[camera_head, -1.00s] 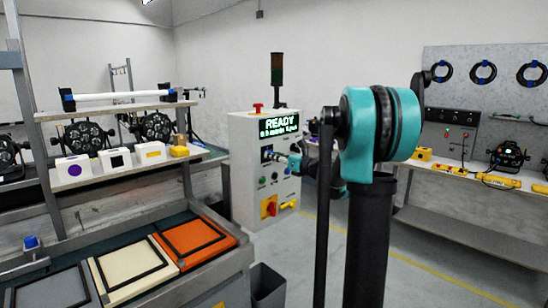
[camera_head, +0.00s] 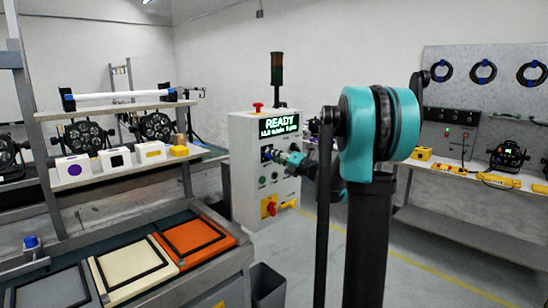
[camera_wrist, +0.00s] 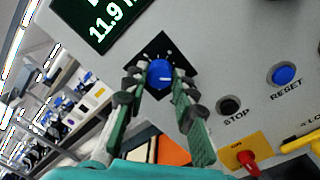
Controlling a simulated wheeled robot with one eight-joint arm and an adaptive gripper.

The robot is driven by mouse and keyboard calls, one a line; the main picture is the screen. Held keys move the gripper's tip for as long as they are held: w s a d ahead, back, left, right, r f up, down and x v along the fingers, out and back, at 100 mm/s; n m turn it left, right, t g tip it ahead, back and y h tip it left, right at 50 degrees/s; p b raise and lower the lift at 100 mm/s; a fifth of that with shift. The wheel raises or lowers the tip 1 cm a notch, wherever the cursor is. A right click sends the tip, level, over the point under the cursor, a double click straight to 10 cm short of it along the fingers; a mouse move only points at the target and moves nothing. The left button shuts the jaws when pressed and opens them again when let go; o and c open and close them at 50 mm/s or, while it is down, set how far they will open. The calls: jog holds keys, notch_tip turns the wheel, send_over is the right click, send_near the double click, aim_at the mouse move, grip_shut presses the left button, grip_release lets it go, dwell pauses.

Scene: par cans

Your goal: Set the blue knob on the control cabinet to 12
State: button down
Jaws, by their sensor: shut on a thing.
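The blue knob (camera_wrist: 160,73) sits on a black dial plate with white marks (camera_wrist: 164,48) on the control cabinet (camera_head: 246,203). In the wrist view my gripper (camera_wrist: 161,80) has its two fingers shut on the knob, one on each side. A white pointer line shows on the knob. In the head view my gripper (camera_head: 283,157) reaches the cabinet front, and the knob is mostly hidden.
Beside the knob are a black STOP button (camera_wrist: 229,106) and a blue RESET button (camera_wrist: 284,75). Below are a red switch on a yellow plate (camera_head: 269,207) and a yellow handle (camera_head: 289,204). A grey bin (camera_head: 268,287) stands on the floor before the cabinet.

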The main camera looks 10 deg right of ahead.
jog(key=shift+m, duration=0.3)
jog(key=c, duration=1.2)
grip_release()
jog(key=v, duration=1.2)
